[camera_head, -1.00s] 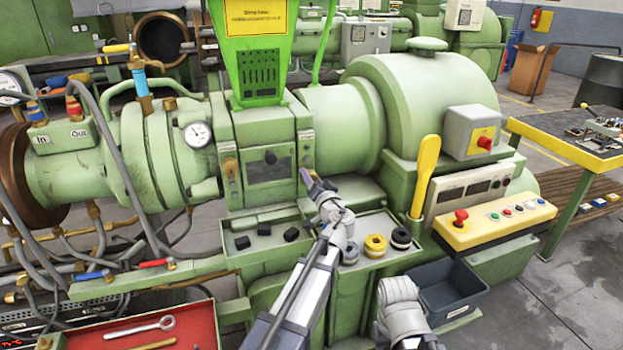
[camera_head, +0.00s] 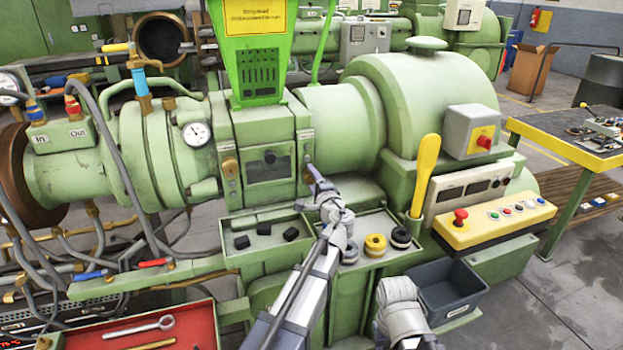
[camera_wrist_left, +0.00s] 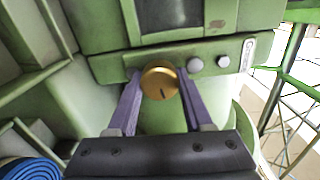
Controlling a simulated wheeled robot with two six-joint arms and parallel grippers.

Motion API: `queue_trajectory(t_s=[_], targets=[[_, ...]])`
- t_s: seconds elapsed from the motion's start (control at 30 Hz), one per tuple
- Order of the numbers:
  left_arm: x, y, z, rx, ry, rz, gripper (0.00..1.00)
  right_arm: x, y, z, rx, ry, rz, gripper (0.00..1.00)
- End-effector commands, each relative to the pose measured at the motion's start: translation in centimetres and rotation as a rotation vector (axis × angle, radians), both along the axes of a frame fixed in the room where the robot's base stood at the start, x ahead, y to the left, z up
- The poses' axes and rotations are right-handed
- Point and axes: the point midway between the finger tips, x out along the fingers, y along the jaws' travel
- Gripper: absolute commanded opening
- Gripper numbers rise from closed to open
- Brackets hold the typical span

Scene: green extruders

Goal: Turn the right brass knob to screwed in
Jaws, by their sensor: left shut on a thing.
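The right brass knob (camera_wrist_left: 161,82) is round and gold, with a dark line on its face pointing downward in the left wrist view. It sits on a green panel strip of the extruder. The two purple fingers of my left gripper (camera_head: 312,173) are on either side of it, shut on it. In the head view the gripper largely hides this knob. The left brass knob (camera_head: 229,168) shows clear of the gripper on the left of the dark window (camera_head: 268,167). My right gripper is not in view; only part of the right arm shows at the bottom.
Two pale round buttons (camera_wrist_left: 208,63) sit beside the knob on the same strip. Below the panel are a green tray with black blocks (camera_head: 241,242) and another with yellow and black rings (camera_head: 375,245). A yellow paddle (camera_head: 425,172) stands to the right. A grey bin (camera_head: 452,290) is lower right.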

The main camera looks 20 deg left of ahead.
Motion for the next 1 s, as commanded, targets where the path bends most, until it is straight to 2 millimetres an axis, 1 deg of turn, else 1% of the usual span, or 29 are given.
queue_trajectory(t_s=[1.0], targets=[[-0.17,0.10,-0.34,0.796,0.540,-0.001,0.00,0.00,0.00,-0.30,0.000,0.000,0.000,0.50]])
